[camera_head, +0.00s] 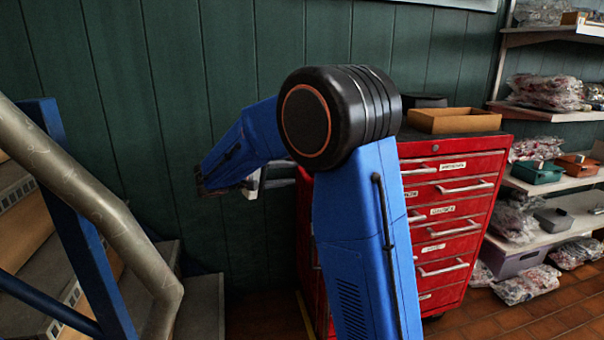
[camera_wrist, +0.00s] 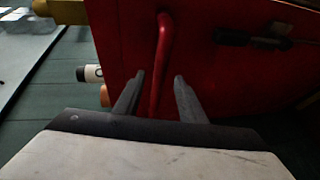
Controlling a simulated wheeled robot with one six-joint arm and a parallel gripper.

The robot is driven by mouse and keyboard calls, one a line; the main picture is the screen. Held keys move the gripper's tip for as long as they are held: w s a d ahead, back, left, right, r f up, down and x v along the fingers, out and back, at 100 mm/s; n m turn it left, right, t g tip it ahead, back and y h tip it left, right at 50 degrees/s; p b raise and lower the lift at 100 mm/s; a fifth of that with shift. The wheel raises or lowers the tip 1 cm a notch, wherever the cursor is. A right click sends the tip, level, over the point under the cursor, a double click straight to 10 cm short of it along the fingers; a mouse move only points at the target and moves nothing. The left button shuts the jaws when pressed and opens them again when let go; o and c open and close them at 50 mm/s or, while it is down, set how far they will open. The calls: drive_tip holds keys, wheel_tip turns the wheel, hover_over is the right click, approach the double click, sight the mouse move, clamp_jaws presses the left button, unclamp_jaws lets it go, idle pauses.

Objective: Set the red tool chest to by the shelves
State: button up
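The red tool chest (camera_head: 448,222) stands upright on the tiled floor, with labelled drawers and silver pulls. My blue arm hides much of its left side. In the wrist view the chest's red side (camera_wrist: 120,42) fills the upper middle, with a red bar handle (camera_wrist: 164,45) on it. My gripper (camera_wrist: 160,76) is open, its two grey fingers on either side of the handle with gaps showing; I cannot tell how deep the handle sits between them. In the head view the fingers are hidden behind my arm. The shelves (camera_head: 545,113) are right of the chest.
An open wooden tray (camera_head: 455,120) and a dark item sit on the chest top. Bagged goods and bins fill the shelves, and bags (camera_head: 526,285) lie on the floor below. A stair with a metal rail (camera_head: 90,205) stands at left. The green wall is behind.

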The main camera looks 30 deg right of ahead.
sight(303, 172)
drive_tip(key=shift+x, duration=2.85)
clamp_jaws()
